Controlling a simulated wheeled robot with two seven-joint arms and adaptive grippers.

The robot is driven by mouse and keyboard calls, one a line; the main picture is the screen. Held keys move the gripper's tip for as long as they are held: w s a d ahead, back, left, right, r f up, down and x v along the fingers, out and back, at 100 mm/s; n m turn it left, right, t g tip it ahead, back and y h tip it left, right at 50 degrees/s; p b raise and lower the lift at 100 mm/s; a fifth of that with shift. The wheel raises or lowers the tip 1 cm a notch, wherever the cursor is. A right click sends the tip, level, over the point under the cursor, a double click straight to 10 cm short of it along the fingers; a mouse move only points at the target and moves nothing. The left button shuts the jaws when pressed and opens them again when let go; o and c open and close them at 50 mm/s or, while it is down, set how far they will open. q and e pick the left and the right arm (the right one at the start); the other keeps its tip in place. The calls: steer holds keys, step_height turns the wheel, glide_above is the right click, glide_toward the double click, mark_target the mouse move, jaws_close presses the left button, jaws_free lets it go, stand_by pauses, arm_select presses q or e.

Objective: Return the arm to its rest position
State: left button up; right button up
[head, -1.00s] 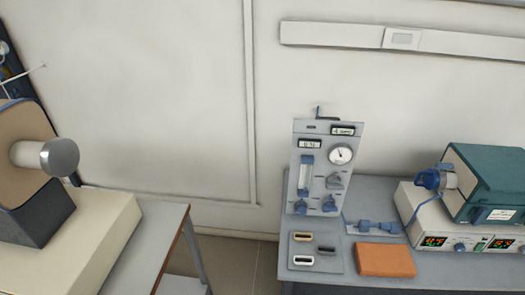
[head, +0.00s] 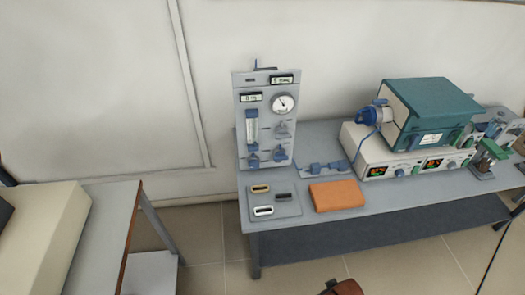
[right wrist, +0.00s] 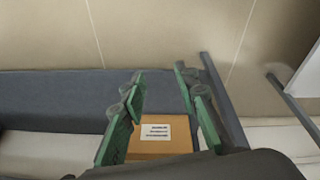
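My right gripper (right wrist: 159,76) shows in the right wrist view. Its two green fingers stand well apart, with only floor and a grey edge behind the tips, so it is open. Lower between the fingers, a brown box (right wrist: 160,147) with a white label is visible; its distance from the fingers is unclear. My left gripper is not in the head view. A brown and dark piece (head: 342,288) at the bottom edge of the head view is too cut off to identify.
The right bench (head: 350,222) holds a gas panel (head: 264,80), an orange block (head: 337,195), a slotted plate (head: 285,206) and a teal furnace (head: 430,100) on a white controller (head: 358,160). A gap of floor (head: 202,240) separates it from the left table (head: 115,215).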

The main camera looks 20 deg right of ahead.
steer(key=s+a+f+g, duration=0.1)
steer(key=s+f, duration=0.2)
steer(key=f, duration=1)
steer(key=s+f, duration=0.3)
steer(key=f, duration=0.9)
steer(key=s+f+n+g, duration=0.1)
steer(key=s+f, duration=1.3)
steer(key=s, duration=0.4)
steer(key=shift+s+a+f+y, duration=0.15)
steer(key=shift+s+f+y, duration=0.1)
steer(key=shift+f+y, duration=0.05)
